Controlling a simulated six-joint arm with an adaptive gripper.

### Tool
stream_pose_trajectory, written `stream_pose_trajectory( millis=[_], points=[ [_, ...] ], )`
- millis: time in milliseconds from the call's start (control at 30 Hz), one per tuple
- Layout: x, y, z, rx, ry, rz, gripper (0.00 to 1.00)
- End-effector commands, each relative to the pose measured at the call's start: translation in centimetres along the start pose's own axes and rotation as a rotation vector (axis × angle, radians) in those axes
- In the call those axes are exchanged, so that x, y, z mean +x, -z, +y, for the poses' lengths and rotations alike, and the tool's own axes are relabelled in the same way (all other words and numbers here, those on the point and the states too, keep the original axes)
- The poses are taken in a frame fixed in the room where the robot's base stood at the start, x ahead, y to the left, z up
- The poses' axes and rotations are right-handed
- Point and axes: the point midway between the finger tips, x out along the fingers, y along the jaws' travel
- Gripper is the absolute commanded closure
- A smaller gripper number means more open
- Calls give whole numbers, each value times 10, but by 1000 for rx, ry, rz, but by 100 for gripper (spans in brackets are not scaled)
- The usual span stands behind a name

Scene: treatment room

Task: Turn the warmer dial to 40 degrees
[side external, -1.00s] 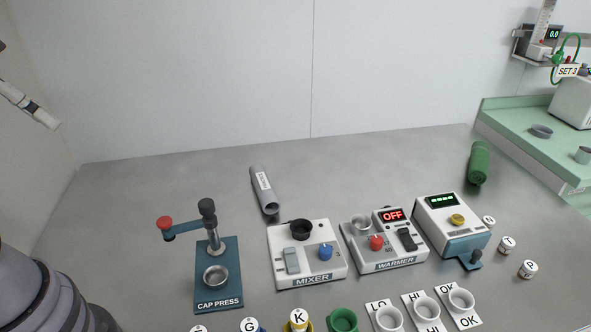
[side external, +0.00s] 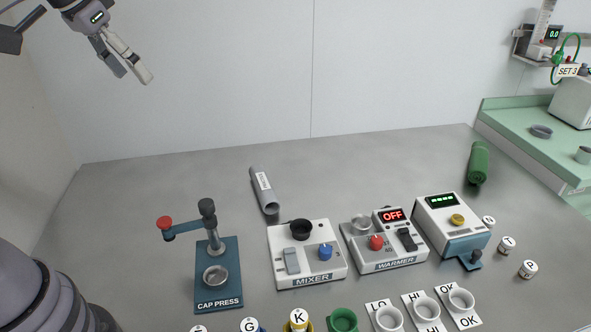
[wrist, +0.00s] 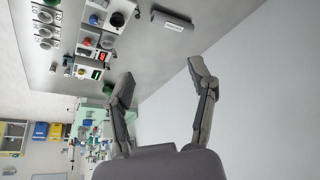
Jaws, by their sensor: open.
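The warmer (side external: 385,247) is a white box on the grey table, right of the mixer. Its display (side external: 392,215) reads OFF in red. The red dial (side external: 376,242) sits on its top, with a dark rocker switch (side external: 407,239) to the right and a round metal well (side external: 361,224) behind. The dial's exact setting is too small to read. My gripper (side external: 131,62) is at the upper left, high above the table and far from the warmer. In the wrist view my gripper (wrist: 163,82) is open and empty, its fingers wide apart.
The mixer (side external: 306,268) stands left of the warmer, and a white and blue device (side external: 450,222) with a green display stands right. The cap press (side external: 217,284) is further left. A grey tube (side external: 263,187) lies behind the mixer. Labelled cups (side external: 390,318) line the front.

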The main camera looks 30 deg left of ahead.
Motion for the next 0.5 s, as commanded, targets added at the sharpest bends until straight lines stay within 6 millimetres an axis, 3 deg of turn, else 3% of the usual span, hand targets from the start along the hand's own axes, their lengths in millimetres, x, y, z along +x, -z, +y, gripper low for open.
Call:
stream_pose_trajectory(
  millis=[33, 100, 233, 367, 500],
  points=[
    [17, 24, 17, 7, 0, -16, 43],
    [39, 52, 41, 5, 3, -26, 43],
    [91, 92, 96, 7, 7, -38, 43],
    [154, 112, 161, 12, 8, -46, 43],
    [225, 108, 233, 21, 5, -50, 43]
  ],
)
